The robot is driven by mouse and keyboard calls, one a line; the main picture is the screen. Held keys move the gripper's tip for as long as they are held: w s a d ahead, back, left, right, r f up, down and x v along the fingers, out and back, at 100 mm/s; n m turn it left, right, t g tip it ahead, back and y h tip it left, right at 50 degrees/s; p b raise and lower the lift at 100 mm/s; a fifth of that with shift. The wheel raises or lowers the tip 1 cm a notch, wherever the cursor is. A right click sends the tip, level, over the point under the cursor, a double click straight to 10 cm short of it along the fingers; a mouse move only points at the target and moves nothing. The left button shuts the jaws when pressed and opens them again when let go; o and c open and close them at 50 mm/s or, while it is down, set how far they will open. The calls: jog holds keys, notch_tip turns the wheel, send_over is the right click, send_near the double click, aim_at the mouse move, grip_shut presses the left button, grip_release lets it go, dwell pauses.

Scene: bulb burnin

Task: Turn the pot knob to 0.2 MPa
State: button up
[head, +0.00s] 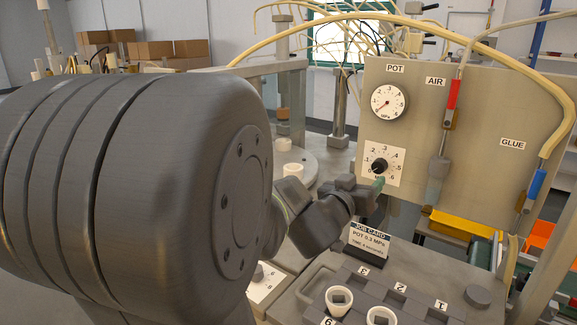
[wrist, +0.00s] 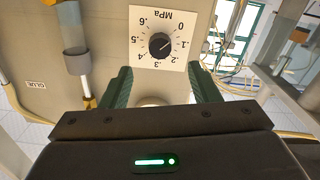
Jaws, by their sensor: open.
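The black pot knob (head: 379,165) sits on a white scale plate marked 0 to .6 on the grey panel, below the POT gauge (head: 388,102). The gauge's red needle points to the lower left, near 0. In the wrist view the knob (wrist: 160,45) appears upside down; its pale mark seems to point toward the 0 to .1 side, but the exact reading is unclear. My gripper (wrist: 163,80) is open, its two green fingers apart and short of the knob in the picture, one to each side. In the head view my gripper (head: 366,190) is just below the knob, partly hidden.
A job card (head: 369,241) stands below the panel. A tray (head: 392,287) with numbered slots and white cups is in front. The AIR fitting (head: 451,100) and GLUE fitting (head: 533,190) with their hoses are to the right of the knob.

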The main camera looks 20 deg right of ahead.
aim_at(378, 168)
jog(key=x, duration=0.9)
jog(key=shift+b, duration=0.4)
jog(key=c, duration=1)
